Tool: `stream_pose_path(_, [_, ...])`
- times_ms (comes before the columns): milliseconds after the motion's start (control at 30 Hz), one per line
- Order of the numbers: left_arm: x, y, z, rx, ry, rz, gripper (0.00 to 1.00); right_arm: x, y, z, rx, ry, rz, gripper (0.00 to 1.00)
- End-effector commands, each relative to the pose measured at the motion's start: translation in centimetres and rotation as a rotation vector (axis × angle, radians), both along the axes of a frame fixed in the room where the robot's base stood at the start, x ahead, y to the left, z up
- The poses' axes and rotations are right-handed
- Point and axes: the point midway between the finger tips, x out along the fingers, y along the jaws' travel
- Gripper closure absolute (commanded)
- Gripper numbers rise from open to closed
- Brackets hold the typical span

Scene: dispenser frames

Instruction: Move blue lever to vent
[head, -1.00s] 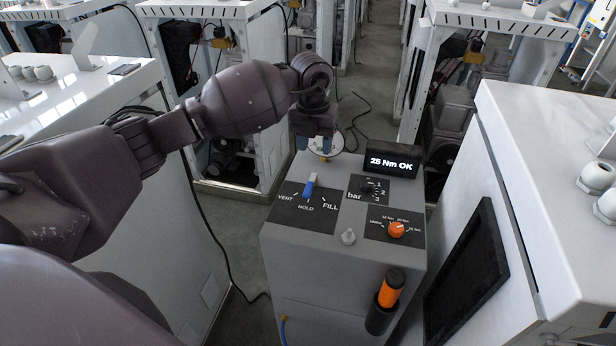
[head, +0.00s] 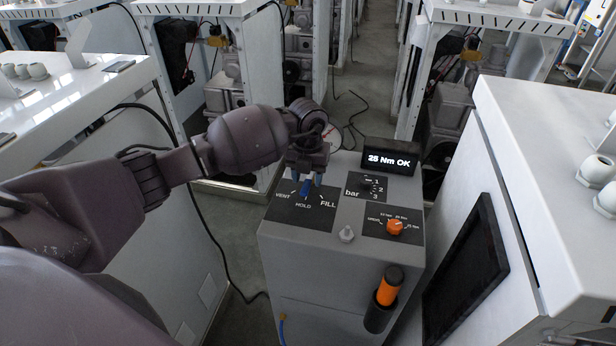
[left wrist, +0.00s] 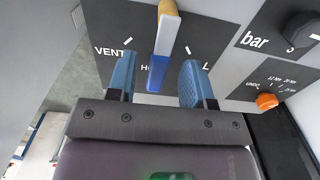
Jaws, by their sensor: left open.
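The blue lever (head: 304,189) is on the black VENT/HOLD/FILL plate (head: 290,209) on top of the grey box. It points toward the HOLD label. In the left wrist view the lever (left wrist: 160,65) has a blue end and a pale upper part. My left gripper (head: 306,180) is open over the lever. In the left wrist view its two blue fingers (left wrist: 157,78) stand either side of the lever, with visible gaps on both sides. The VENT label lies beyond the left finger. The HOLD and FILL labels are partly covered in that view. My right gripper is not in view.
The same box carries a bar knob (head: 367,187), an orange knob (head: 395,227), a grey fitting (head: 347,234) and a display (head: 389,162) reading 25 Nm OK. An orange-and-black tool (head: 386,292) hangs at its front. A white cabinet (head: 545,190) stands close on the right.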

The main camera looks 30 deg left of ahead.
Motion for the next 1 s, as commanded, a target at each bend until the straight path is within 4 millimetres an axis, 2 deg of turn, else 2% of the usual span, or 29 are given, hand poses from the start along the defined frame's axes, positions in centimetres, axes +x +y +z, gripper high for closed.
stream_pose_path(367, [0.01,0.02,-0.42,0.000,-0.001,0.000,0.53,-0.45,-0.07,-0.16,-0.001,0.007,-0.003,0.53])
stream_pose_path(667, [0.02,0.01,-0.41,0.000,-0.001,0.000,0.99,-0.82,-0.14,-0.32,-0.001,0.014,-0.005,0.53])
stream_pose_path(1000, [-0.14,0.40,-0.35,0.000,-0.001,-0.007,1.00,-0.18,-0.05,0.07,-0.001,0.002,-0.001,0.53])
